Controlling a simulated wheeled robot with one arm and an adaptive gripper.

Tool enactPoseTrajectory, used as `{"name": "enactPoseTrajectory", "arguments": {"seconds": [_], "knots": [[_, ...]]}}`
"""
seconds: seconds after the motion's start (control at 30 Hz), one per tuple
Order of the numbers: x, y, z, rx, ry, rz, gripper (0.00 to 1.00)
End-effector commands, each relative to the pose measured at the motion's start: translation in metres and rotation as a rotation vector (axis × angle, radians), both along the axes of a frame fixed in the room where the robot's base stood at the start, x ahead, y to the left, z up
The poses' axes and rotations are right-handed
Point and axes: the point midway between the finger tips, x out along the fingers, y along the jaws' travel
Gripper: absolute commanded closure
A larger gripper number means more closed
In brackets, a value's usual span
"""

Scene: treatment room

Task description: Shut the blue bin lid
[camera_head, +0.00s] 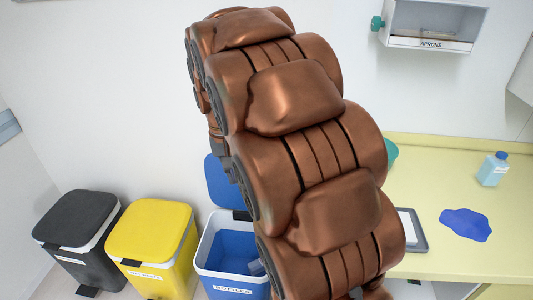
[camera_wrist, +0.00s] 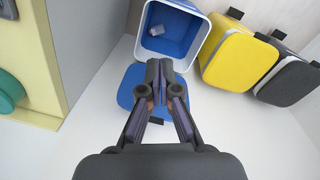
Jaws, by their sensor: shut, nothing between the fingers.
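The blue bin (camera_head: 222,288) stands on the floor at the lower middle of the head view, with a white rim and a "BOTTLES" label. Its blue lid (camera_head: 222,183) is open, raised upright at the back of the bin and partly hidden by my arm. In the wrist view the open bin (camera_wrist: 200,32) is at the top and the lid (camera_wrist: 128,88) is below it. My gripper (camera_wrist: 160,66) is shut and empty, in front of the lid in that view. I cannot tell whether it touches the lid. In the head view my arm hides the gripper.
A closed yellow bin (camera_head: 151,231) and a closed black bin (camera_head: 74,217) stand left of it. A pale yellow counter (camera_head: 450,263) is at right, with a bottle (camera_head: 492,170) and a blue patch (camera_head: 466,223). A small item (camera_wrist: 157,30) lies inside the blue bin.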

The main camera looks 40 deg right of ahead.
Motion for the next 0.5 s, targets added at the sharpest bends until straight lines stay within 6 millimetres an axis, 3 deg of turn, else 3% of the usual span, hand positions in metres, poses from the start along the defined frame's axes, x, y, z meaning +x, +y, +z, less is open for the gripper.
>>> {"name": "enactPoseTrajectory", "arguments": {"seconds": [0.2,0.5], "knots": [[0.049,-0.044,-0.005,-0.024,-0.032,-0.092,1.00],[0.106,-0.106,-0.021,-0.047,-0.071,-0.203,1.00]]}}
